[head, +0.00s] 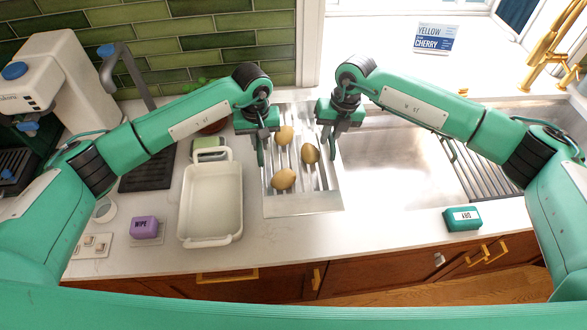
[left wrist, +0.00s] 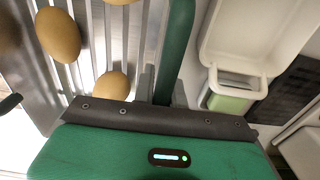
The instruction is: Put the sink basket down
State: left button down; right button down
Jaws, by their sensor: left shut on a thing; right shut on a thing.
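The sink basket (head: 302,200) is a metal tray with ribbed slats, at the left end of the sink in the head view. Several potatoes (head: 284,179) lie in it. My left gripper (head: 261,155) is shut on its left side, and my right gripper (head: 332,150) is shut on its right side. In the left wrist view the basket (left wrist: 112,50) is at the upper left with potatoes (left wrist: 58,34) in it, beside my left gripper's finger. I cannot tell whether the basket touches what is under it.
A white baking dish (head: 212,205) stands close to the left of the basket. The steel sink basin (head: 395,170) is open to the right. A purple WIPE block (head: 145,227) and a green DRY block (head: 462,219) lie on the counter. A gold tap (head: 545,55) stands at the far right.

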aim_at(328, 147)
pick_arm(q)
jog(key=shift+a+f, duration=0.1)
jog(key=shift+f, duration=0.05)
jog(key=shift+f+b, duration=0.1)
jog(key=shift+b, duration=0.2)
pick_arm(e)
jog(key=shift+f, duration=0.15)
